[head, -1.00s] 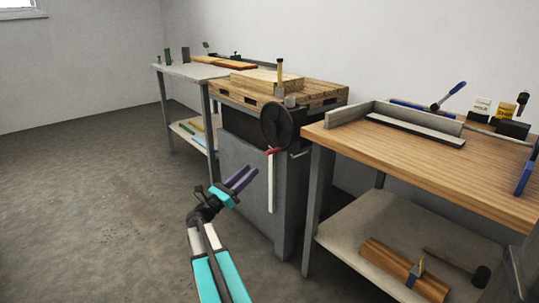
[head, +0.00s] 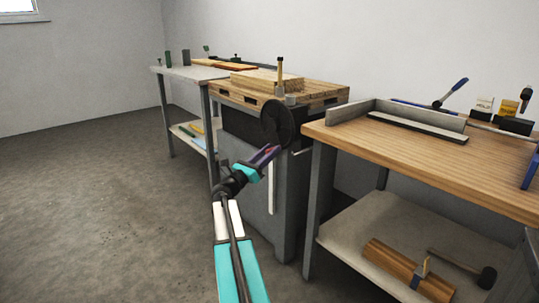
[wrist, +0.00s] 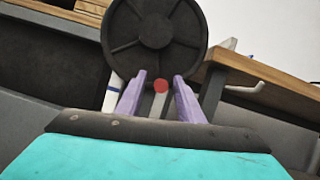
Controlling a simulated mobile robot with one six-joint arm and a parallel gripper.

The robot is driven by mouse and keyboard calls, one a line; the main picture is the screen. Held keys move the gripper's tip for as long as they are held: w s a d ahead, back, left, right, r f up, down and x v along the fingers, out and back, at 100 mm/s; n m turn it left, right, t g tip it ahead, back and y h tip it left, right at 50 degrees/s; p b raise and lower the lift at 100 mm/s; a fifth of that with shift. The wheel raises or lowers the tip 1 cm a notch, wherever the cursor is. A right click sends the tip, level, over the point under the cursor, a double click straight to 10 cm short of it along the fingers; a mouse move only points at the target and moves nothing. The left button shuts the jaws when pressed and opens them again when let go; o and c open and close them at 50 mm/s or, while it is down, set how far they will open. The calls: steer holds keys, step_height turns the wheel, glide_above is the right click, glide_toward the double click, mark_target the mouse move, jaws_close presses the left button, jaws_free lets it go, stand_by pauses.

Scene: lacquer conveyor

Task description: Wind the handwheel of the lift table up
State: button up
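The black spoked handwheel (head: 274,123) is on the front of the grey lift table (head: 240,163). It fills the top of the wrist view (wrist: 156,28). Its crank handle has a red round end (wrist: 161,86) and sits at the wheel's bottom. My gripper (head: 272,153) is at the lower edge of the wheel. In the wrist view its two purple fingers (wrist: 159,92) are apart, open, with the red handle end between them. I cannot tell whether either finger touches the handle. In the head view the gripper mostly hides the handle.
A wooden pallet (head: 325,99) with stacked boards (head: 262,83) lies on the lift table. A workbench (head: 440,155) with tools stands close on the right, and another bench (head: 188,72) on the left. A white strip (head: 271,193) runs down the front. The floor at left is clear.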

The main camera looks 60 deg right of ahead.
steer(key=shift+d+r, duration=0.1)
steer(key=shift+d, duration=0.1)
jaws_close()
steer(key=shift+s+a, duration=0.1)
steer(key=shift+a, duration=0.15)
steer(key=shift+d, duration=0.15)
steer(key=shift+w, duration=0.4)
steer(key=shift+w, duration=0.1)
